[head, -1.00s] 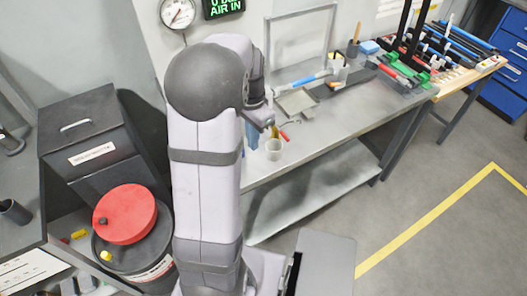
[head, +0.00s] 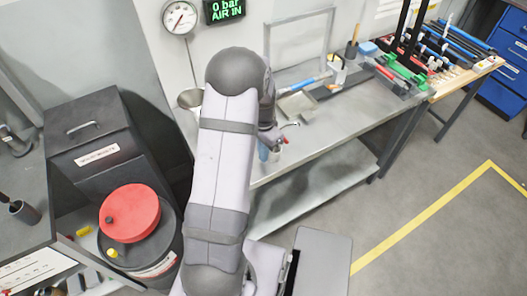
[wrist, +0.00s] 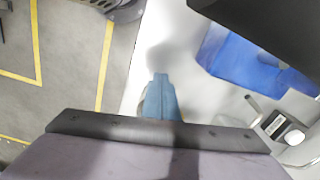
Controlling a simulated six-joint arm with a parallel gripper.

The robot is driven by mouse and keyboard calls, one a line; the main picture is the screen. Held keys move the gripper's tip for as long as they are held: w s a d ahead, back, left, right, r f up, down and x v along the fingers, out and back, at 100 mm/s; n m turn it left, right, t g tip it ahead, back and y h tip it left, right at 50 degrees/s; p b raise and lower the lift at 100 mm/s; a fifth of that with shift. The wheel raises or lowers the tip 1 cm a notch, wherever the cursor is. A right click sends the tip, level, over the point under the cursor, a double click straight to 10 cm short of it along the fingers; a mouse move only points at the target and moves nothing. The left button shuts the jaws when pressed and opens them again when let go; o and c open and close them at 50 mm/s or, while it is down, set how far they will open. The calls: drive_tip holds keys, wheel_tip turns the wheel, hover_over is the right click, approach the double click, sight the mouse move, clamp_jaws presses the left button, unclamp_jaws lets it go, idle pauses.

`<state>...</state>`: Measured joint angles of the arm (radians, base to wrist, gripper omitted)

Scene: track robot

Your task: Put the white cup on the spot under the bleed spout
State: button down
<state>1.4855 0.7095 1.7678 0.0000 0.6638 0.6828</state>
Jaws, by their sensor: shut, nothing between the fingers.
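I cannot make out the cup clearly there. I cannot identify the bleed spout or the spot under it; my arm hides part of the bench.
A dustpan-like tray (head: 297,106), a red-handled tool and a metal frame (head: 300,13) are on the bench. A pressure gauge (head: 180,18) and an "0 bar AIR IN" display (head: 224,9) are on the wall. A red-lidded drum (head: 130,213) stands left. A blue item (wrist: 245,62) shows in the wrist view.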

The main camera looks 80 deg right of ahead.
idle(0.3)
drive_tip(key=shift+s+d, duration=0.45)
drive_tip(key=shift+d, duration=0.25)
drive_tip(key=shift+s+d, duration=0.45)
drive_tip(key=shift+d, duration=0.2)
drive_tip(key=shift+w+a, duration=0.1)
drive_tip(key=shift+a, duration=0.1)
